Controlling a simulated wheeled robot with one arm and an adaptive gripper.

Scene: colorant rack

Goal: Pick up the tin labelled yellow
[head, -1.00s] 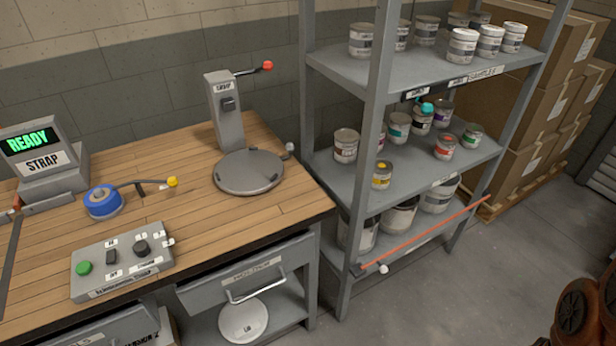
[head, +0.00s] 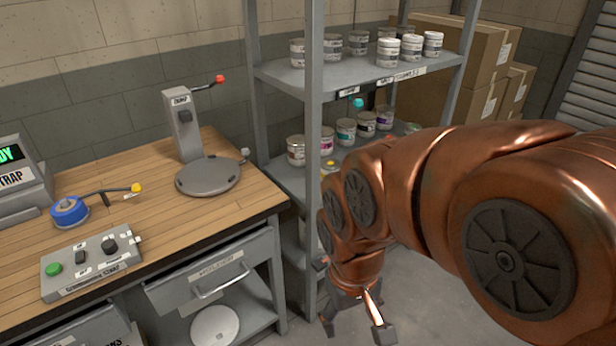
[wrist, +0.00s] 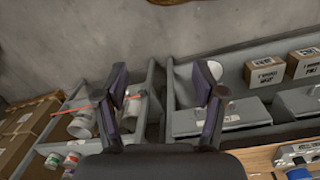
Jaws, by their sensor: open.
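The yellow tin (head: 328,166) stands on the middle shelf of the rack in the head view. Only its yellow top shows beside the rack post; my arm hides the rest, and its label cannot be read. My gripper (head: 355,324) hangs low in front of the rack, below the middle shelf and apart from the tin. In the wrist view my gripper (wrist: 163,84) is open, with nothing between its fingers. I cannot make out the yellow tin in the wrist view.
The rack's front post (head: 313,110) stands close to the yellow tin. Other tins, such as a teal-labelled one (head: 346,131), share its shelf; white tins (head: 388,51) stand above. A wooden workbench (head: 125,235) with drawers is at left.

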